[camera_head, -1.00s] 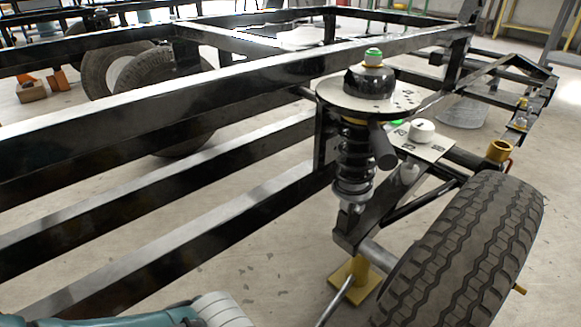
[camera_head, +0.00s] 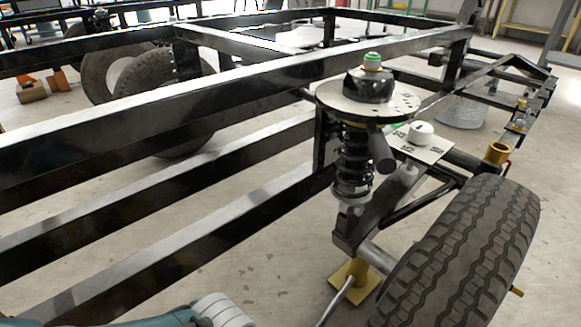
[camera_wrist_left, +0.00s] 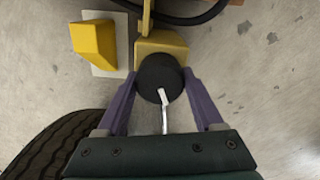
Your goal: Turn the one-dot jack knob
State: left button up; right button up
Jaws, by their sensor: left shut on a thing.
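In the left wrist view, my left gripper (camera_wrist_left: 159,92) has its two purple fingers on either side of a round black knob (camera_wrist_left: 158,70) and is shut on it. A bent silver rod (camera_wrist_left: 164,108) shows in front of the knob, and a yellow block (camera_wrist_left: 160,44) is just behind it. No dot on the knob can be made out. In the head view, a yellow jack base (camera_head: 352,286) stands on the floor beside the tyre, with a thin rod at it. My left arm (camera_head: 222,311) enters at the bottom, its fingers out of frame. My right gripper is not in view.
The black frame rails (camera_head: 200,85) cross the head view. A spring strut (camera_head: 353,165) under a round plate (camera_head: 345,100) and a large tyre (camera_head: 460,255) stand on the right. In the wrist view, a yellow wedge (camera_wrist_left: 93,41) lies left of the knob.

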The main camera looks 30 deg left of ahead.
pick_arm(q)
jog(key=n, duration=1.2)
jog(key=shift+a, duration=0.1)
jog(key=shift+n, duration=0.4)
jog(key=o, duration=1.4)
notch_tip(320, 180, up, 10)
jog(key=p, duration=1)
